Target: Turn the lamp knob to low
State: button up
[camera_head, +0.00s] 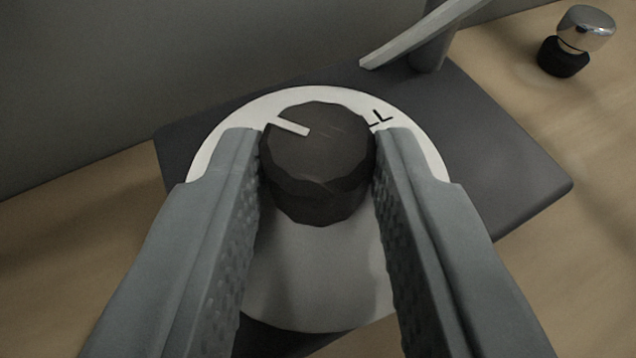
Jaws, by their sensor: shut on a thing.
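The lamp knob (318,160) is dark, faceted and round, with a pale pointer line on its top that points to the upper left. It stands on a white round dial plate (310,285). Part of a black marking that looks like "LL" shows on the plate at the knob's upper right. My gripper (318,165) is shut on the knob, one finger on its left side and one on its right. The fingers hide much of the left and right of the plate, so other markings there cannot be seen.
The dial sits on a dark grey lamp base (510,170) on a wooden surface (590,250). A grey upright part with a slanted arm (425,35) rises behind the dial. A small object with a chrome top and black bottom (578,40) stands at the upper right. A grey wall (90,80) is behind.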

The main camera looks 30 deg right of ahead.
jog(key=o, duration=1)
jog(key=shift+c, duration=0.2)
jog(key=v, duration=1.2)
